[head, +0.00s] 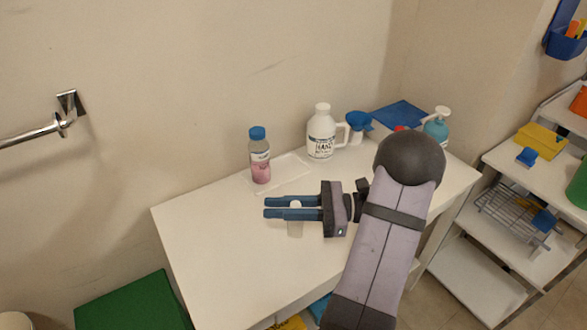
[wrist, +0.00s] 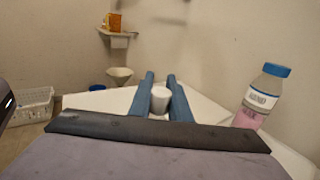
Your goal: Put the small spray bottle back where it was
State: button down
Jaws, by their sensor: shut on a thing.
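My gripper (head: 267,207) is above the white table top, its two blue fingers pointing left. It is shut on a small white bottle (head: 294,229), likely the small spray bottle, which hangs between and below the fingers and looks upright. I cannot tell whether its base touches the table. In the wrist view, its round white top (wrist: 160,95) shows between the fingers (wrist: 160,80); its lower part is hidden. A flat white tray (head: 292,168) lies behind the gripper along the wall, its right part bare.
A pink bottle with a blue cap (head: 260,160) stands at the tray's left end, also in the wrist view (wrist: 262,98). The table's left part is clear.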

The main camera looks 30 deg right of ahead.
jog(key=w+d+r+m+t+h, duration=0.2)
jog(key=w+d+m+t+h, duration=0.25)
jog(key=d, duration=0.45)
jog(key=w+d+r+m+t+h, duration=0.1)
jog(key=d+m+t+h, duration=0.35)
jog(key=d+h, duration=0.35)
jog(key=shift+m+g, duration=0.3)
jog(key=shift+g, duration=0.2)
jog(key=w+p, duration=0.3)
jog(key=w, duration=1.6)
jog(key=shift+w+r, duration=0.15)
jog(key=shift+r, duration=0.05)
jog(key=shift+w+f+p, duration=0.15)
jog(key=shift+f+p, duration=0.05)
jog(key=shift+f, duration=0.35)
jog(key=shift+w+f+p, duration=0.15)
jog(key=shift+f, duration=0.35)
jog(key=shift+d+f+p, duration=0.1)
jog(key=shift+f+p, duration=0.45)
jog(key=shift+f, duration=1.7)
jog(key=shift+w+f, duration=0.1)
jog(key=shift+f, duration=0.2)
jog(key=shift+f, duration=0.2)
